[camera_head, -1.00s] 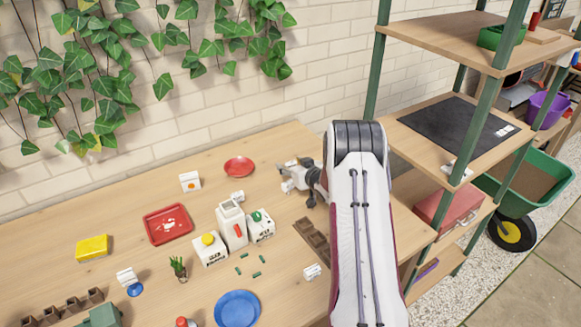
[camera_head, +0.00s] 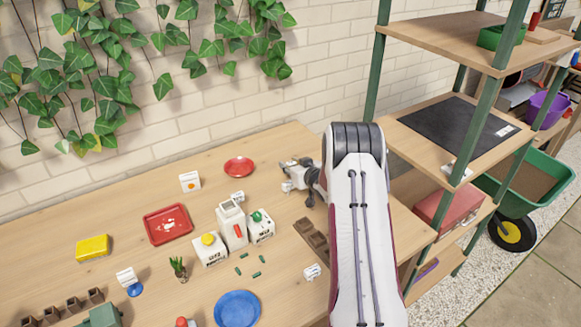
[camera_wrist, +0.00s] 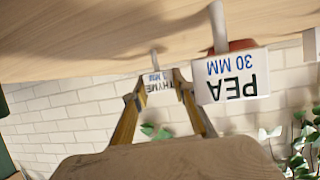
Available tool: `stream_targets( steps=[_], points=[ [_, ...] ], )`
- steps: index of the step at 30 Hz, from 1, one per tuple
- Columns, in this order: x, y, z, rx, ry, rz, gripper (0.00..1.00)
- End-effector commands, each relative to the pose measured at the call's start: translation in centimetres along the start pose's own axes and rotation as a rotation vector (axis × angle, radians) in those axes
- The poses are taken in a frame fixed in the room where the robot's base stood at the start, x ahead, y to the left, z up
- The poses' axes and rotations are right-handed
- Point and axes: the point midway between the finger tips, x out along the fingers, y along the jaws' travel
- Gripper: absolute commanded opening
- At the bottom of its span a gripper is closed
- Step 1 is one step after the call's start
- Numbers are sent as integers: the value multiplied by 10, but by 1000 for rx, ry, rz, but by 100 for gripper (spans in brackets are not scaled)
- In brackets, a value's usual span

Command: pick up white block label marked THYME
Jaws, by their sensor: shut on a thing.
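The white THYME block label (camera_wrist: 157,84) shows upside down in the wrist view, between the two fingers of my gripper (camera_wrist: 156,77). My gripper is shut on it, with the tabletop close by. Part of its lettering is hidden by the fingers. In the head view my gripper (camera_head: 286,185) is low over the back right of the table, and the label in it is too small to read. A white label marked PEA 30 MM (camera_wrist: 232,88) stands beside the right finger in the wrist view, apart from the held label.
A red saucer (camera_head: 239,167) lies left of my gripper. Two boxes, a white jug (camera_head: 232,227) and a red tray (camera_head: 168,225) stand further left. A brown pot strip (camera_head: 312,237) lies in front of my gripper. Green shelving (camera_head: 420,135) rises to the right.

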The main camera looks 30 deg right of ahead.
Motion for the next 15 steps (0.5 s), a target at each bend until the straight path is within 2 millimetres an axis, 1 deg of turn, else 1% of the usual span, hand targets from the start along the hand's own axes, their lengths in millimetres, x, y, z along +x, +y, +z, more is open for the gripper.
stream_targets(
  steps=[8,15],
  points=[
    [-1,0,-3,0,1,0,13],
    [-7,0,-18,-2,2,0,13]
  ],
)
